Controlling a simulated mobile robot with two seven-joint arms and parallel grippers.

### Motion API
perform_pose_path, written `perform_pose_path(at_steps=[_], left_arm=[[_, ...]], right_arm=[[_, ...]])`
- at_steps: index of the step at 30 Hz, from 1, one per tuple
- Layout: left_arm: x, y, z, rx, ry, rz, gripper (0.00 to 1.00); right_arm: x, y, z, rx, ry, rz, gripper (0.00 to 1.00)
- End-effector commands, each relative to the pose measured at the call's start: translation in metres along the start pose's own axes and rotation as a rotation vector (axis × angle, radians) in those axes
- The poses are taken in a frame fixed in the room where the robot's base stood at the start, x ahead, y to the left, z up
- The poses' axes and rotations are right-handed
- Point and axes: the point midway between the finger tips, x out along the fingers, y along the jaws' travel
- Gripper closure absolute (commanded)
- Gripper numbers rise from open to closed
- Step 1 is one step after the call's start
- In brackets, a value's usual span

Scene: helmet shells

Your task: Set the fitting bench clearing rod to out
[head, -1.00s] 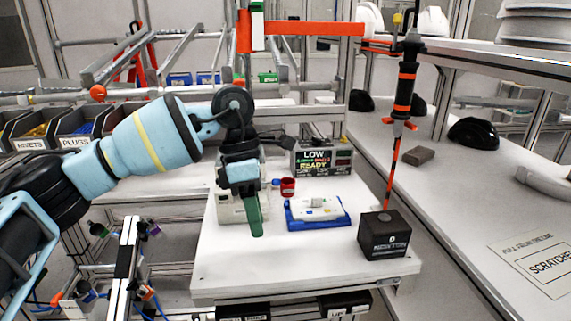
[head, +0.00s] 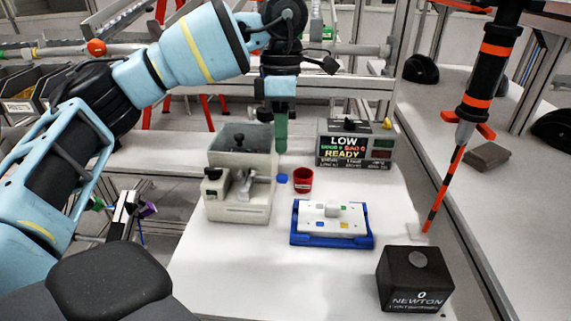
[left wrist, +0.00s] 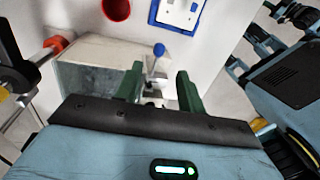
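A grey-beige bench fixture (head: 240,209) with an open-topped hopper stands at the table's back left. A short rod with a blue knob (head: 283,178) sticks out at its right side; I take this to be the clearing rod. In the left wrist view the blue knob (left wrist: 158,49) shows just beyond the fingertips, with the fixture (left wrist: 95,80) to its left. My left gripper (head: 281,146) points down with green fingers, above and apart from the knob. In the left wrist view its two fingers (left wrist: 158,78) are apart and nothing is held. My right gripper is not visible.
A red cup (head: 303,181), a blue tray (head: 330,241) with a white plate, and a READY display box (head: 353,145) stand close by. A black NEWTON block (head: 414,280) is at front right, near a hanging black-orange tool (head: 485,75). The front-left tabletop is clear.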

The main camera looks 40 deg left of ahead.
Motion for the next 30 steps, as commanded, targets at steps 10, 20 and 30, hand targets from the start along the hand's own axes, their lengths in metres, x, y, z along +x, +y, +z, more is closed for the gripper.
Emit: perform_pose_path(at_steps=[10, 20, 30], left_arm=[[0.048, -0.001, -0.001, -0.001, 0.000, -0.002, 0.61], [0.074, 0.000, 0.000, -0.001, 0.000, -0.001, 0.61], [0.075, 0.000, 0.000, -0.001, -0.001, -0.001, 0.73]], right_arm=[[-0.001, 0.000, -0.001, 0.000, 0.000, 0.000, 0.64], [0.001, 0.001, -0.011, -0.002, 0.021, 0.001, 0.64], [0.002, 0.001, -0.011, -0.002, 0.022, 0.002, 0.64]])
